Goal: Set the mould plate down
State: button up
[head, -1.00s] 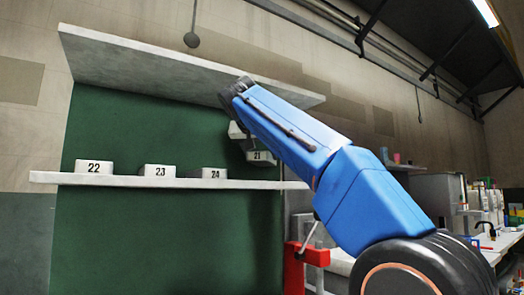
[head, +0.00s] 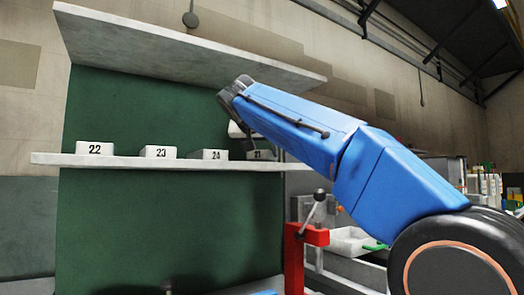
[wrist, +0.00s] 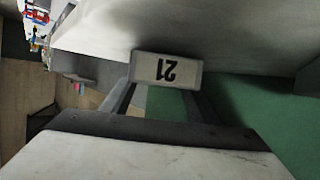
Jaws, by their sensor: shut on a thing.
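In the head view the plate (head: 262,155) shows at the right end of the white shelf (head: 120,161), in line with the other plates and partly hidden by my blue arm. It is at or just above the shelf top; I cannot tell whether it touches.
Plates 22 (head: 95,148), 23 (head: 158,152) and 24 (head: 208,155) stand on the shelf to the left, 24 nearest. A thick upper board (head: 180,48) overhangs. A red press (head: 300,250) with a lever stands below right. A green panel (head: 150,220) backs the shelf.

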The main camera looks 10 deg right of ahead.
jog(key=shift+f, duration=0.5)
dwell(0.4)
jog(key=o, duration=1.6)
jog(key=v, duration=1.7)
jog(key=shift+s+a, duration=0.15)
jog(key=shift+s, duration=0.05)
